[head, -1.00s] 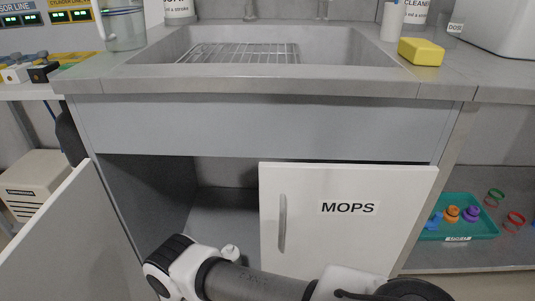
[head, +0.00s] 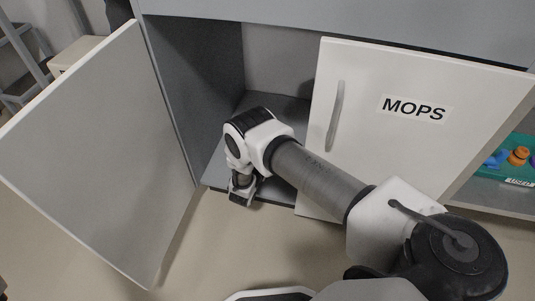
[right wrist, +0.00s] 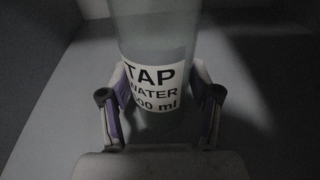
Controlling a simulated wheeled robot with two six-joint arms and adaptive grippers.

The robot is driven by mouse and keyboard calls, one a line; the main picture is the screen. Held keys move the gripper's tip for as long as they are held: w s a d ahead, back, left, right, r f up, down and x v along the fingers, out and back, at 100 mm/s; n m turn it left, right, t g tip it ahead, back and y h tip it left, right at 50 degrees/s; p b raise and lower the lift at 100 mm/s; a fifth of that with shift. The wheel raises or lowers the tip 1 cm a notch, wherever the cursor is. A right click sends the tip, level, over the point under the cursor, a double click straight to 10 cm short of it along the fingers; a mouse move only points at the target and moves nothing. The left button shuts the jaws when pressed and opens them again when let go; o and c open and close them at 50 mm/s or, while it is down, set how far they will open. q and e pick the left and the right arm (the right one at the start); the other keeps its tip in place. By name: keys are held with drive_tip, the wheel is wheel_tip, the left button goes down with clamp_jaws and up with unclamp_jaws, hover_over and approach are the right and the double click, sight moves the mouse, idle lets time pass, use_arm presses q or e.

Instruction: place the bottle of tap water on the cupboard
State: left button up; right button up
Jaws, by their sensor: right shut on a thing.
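The bottle of tap water (right wrist: 155,45) is clear, with a white label, and stands between the fingers of my right gripper (right wrist: 160,115) in the right wrist view. The gripper is shut on it around the label. In the head view my right gripper (head: 243,190) is at the opening of the grey cupboard (head: 170,90) under the counter, pointing down near the front edge of its floor. I cannot make out the bottle in the head view. My left gripper is not in view.
The cupboard's left door (head: 100,150) stands wide open. The white MOPS door (head: 400,140) covers the right side of the opening, behind my right arm. A green tray (head: 522,172) sits on a shelf at the far right. Bare floor lies in front.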

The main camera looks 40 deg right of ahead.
drive_tip(key=shift+r, duration=0.15)
drive_tip(key=o, duration=0.7)
drive_tip(key=shift+f, duration=0.25)
drive_tip(key=o, duration=0.4)
drive_tip(key=shift+o, duration=0.2)
